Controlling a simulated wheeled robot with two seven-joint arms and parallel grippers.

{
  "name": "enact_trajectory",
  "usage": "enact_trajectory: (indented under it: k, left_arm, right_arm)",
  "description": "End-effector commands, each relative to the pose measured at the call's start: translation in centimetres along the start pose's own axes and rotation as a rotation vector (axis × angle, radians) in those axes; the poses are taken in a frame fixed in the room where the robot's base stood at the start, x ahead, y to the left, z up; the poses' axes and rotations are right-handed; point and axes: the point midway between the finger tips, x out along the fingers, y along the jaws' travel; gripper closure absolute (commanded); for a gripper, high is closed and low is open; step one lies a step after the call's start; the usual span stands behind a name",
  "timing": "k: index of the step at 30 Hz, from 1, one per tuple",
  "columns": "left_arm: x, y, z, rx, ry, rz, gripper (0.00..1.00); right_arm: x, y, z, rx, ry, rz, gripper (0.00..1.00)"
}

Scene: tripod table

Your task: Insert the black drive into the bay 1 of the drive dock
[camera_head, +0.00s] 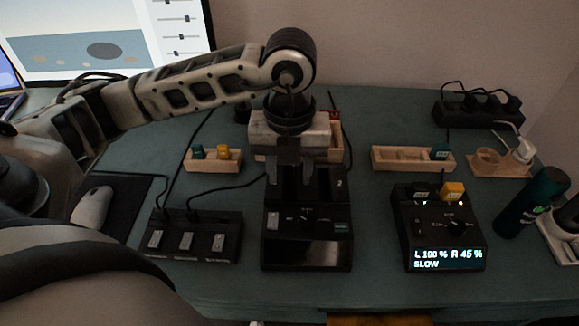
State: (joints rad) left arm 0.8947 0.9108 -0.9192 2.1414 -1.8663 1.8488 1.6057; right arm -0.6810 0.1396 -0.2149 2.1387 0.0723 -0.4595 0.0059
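The black drive dock (306,226) stands in the middle of the table. A "2" marks the right side of its upper part, so the left slot looks like bay 1. My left gripper (289,174) points down over the left part of the dock's top. A dark block shows between or at its fingers. I cannot tell whether this is the black drive or the gripper's own dark parts, nor whether it is inside the bay. The gripper hides most of the left slot.
A switch box (193,237) stands left of the dock. A box with a lit display (446,260) stands to the right. Wooden racks (389,159) with small teal and yellow pieces are behind. A mouse (92,207), a dark bottle (532,202) and cables also show.

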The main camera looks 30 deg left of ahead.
Motion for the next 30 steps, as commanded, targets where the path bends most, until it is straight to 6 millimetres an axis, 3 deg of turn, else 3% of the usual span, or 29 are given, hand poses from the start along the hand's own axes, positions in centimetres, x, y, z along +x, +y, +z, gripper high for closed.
enact_trajectory:
  k: [1,8,11,16,30]
  left_arm:
    - [0.0,0.0,0.0,0.000,0.000,0.000,0.61]
    - [0.0,0.0,0.0,0.000,0.001,0.001,0.61]
    - [0.0,0.0,0.0,0.000,0.001,0.001,0.61]
    - [0.0,0.0,0.0,0.000,0.001,0.001,0.61]
    - [-12.3,0.0,0.1,0.000,-0.007,-0.003,0.61]
  right_arm:
    - [-0.1,-0.1,0.7,-0.001,-0.019,-0.002,0.64]
    - [-0.1,-0.1,0.6,0.000,-0.018,-0.003,0.64]
    - [-0.5,-0.3,-0.1,0.007,-0.005,-0.008,0.64]
    - [-1.9,-1.1,-2.8,0.033,0.048,-0.028,0.64]
    - [-2.3,-0.9,-3.8,0.041,0.032,-0.021,0.64]
